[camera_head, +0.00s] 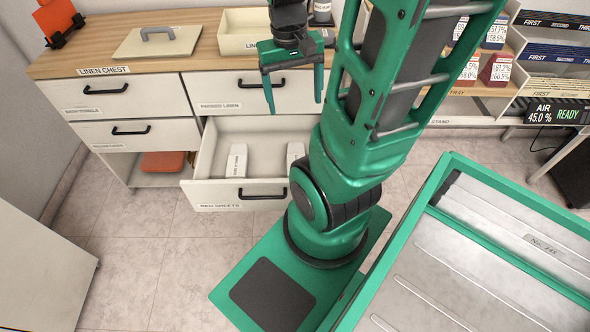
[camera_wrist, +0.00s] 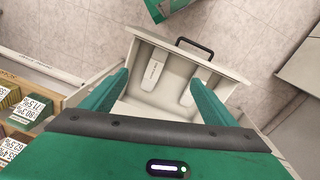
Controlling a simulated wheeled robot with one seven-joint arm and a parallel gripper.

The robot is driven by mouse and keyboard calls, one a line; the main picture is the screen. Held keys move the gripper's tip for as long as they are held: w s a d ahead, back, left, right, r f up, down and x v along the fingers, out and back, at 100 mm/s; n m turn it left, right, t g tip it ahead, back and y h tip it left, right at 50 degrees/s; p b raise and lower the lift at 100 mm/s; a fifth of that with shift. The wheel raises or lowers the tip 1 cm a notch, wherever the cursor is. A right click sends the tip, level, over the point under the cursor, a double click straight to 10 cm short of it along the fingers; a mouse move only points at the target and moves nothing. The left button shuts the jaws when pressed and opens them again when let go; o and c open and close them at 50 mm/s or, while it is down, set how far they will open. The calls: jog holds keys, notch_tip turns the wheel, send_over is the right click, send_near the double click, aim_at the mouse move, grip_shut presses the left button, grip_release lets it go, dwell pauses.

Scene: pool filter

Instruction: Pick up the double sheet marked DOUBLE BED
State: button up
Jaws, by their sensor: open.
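Two white folded sheets lie in the open drawer (camera_head: 262,190) labelled BED SHEETS. The left sheet (camera_head: 236,160) lies lengthwise with dark lettering too small to read. The right sheet (camera_head: 294,154) is partly hidden behind my arm. In the wrist view, one lettered sheet (camera_wrist: 151,75) shows between my fingers, and the other sheet (camera_wrist: 187,93) is beside my right finger; neither marking reads clearly. My gripper (camera_head: 292,92) is open and empty, pointing down above the back of the drawer, apart from both sheets. Its fingers (camera_wrist: 158,84) frame the drawer in the wrist view.
The PACKED LINEN drawer (camera_head: 236,93) above is shut, its handle near my fingers. A lid with a grey handle (camera_head: 157,41) and a cream bin (camera_head: 243,27) stand on the wooden top. A green-rimmed tray (camera_head: 440,265) is at the right. Floor in front of the chest is clear.

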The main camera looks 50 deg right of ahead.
jog(key=w+d+f, duration=0.4)
jog(key=d+f, duration=0.1)
jog(key=f, duration=0.1)
jog(key=m, duration=0.3)
send_over(296, 158)
jog(key=s+a, duration=0.2)
jog(key=shift+y, duration=0.4)
notch_tip(296, 158, down, 29)
jog(key=shift+w+r, duration=0.1)
jog(key=shift+w, duration=0.05)
jog(key=shift+f, duration=3)
jog(key=f, duration=0.3)
jog(key=shift+s+a+f, duration=0.2)
jog(key=shift+s+f, duration=0.05)
jog(key=shift+f, duration=0.8)
jog(key=c, duration=1.4)
